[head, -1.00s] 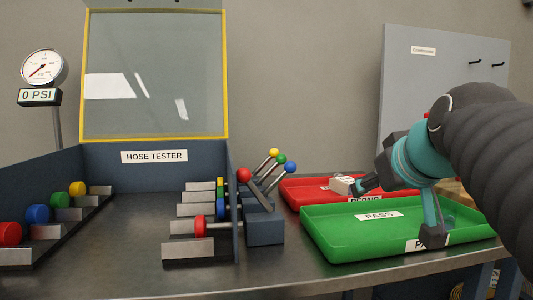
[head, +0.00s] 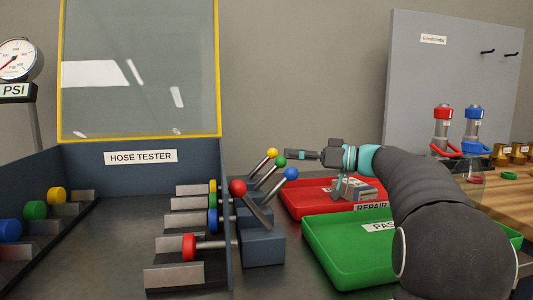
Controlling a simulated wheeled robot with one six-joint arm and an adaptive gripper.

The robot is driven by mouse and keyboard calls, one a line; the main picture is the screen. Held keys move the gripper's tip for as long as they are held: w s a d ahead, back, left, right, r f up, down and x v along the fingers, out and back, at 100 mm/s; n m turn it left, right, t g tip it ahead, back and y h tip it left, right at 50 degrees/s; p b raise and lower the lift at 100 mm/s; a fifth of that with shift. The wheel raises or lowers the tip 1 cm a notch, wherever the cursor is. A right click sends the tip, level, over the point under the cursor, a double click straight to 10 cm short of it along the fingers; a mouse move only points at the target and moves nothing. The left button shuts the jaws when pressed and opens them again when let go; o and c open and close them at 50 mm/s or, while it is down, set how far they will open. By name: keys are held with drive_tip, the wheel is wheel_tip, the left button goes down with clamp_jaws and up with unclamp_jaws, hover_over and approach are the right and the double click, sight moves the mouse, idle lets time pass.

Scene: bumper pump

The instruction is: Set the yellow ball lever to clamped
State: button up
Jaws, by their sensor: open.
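The yellow ball lever (head: 271,153) stands on the blue lever block (head: 263,247) beside the hose tester, its rod leaning up and to the right. The green ball (head: 279,162) and blue ball (head: 291,174) levers lean the same way. The red ball lever (head: 237,187) leans the other way, up and to the left. My gripper (head: 290,155) is open, level and pointing left, its tips just right of the yellow ball in the picture. No contact shows; the depth gap between them is hard to tell. The fingers are seen side-on and look empty.
A red repair tray (head: 300,206) and a green pass tray (head: 325,262) lie right of the levers. The hose tester's side wall (head: 228,240) stands left of them, with its clear guard (head: 140,70) raised. Red and blue fittings (head: 473,120) stand at far right.

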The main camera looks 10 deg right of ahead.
sight(272, 153)
drive_tip(key=shift+p+x, duration=0.7)
drive_tip(key=shift+x, duration=2.7)
drive_tip(key=shift+w+d+f, duration=0.1)
drive_tip(key=shift+w, duration=0.1)
